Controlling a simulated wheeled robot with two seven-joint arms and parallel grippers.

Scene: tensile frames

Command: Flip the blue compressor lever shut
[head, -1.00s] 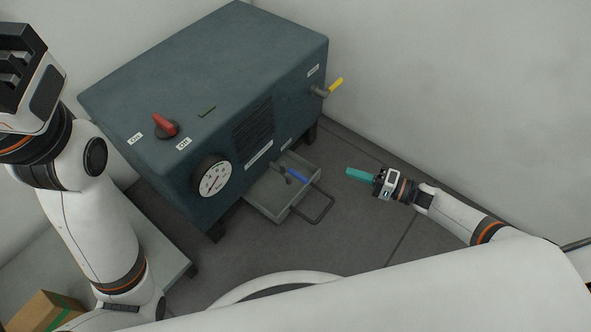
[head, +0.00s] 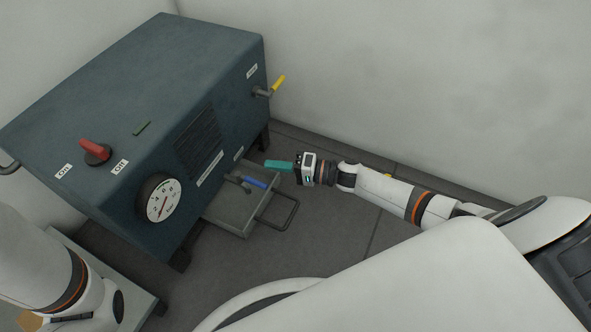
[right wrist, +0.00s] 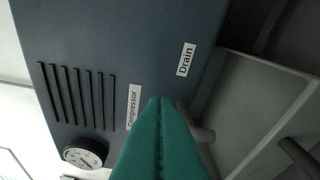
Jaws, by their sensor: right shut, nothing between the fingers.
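The compressor (head: 95,107) is a dark blue-grey box at the left of the head view. Its blue lever (head: 256,183) sits on a grey pipe low on the front, above a grey tray, and points right and slightly towards me. My right gripper (head: 270,166) has teal fingers, shut and empty, just behind the lever in the picture; I cannot tell whether they touch. In the right wrist view the shut fingers (right wrist: 160,130) point at the front near the "Drain" label (right wrist: 186,60). The grey pipe (right wrist: 202,130) shows beside them; the blue lever is not visible there. My left gripper is out of view.
The grey tray (head: 215,212) with a handle (head: 290,213) juts out under the lever. A yellow lever (head: 278,83) sticks out higher up on the right. A red switch (head: 94,148) and a gauge (head: 163,200) are further left. A wall stands behind my right arm.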

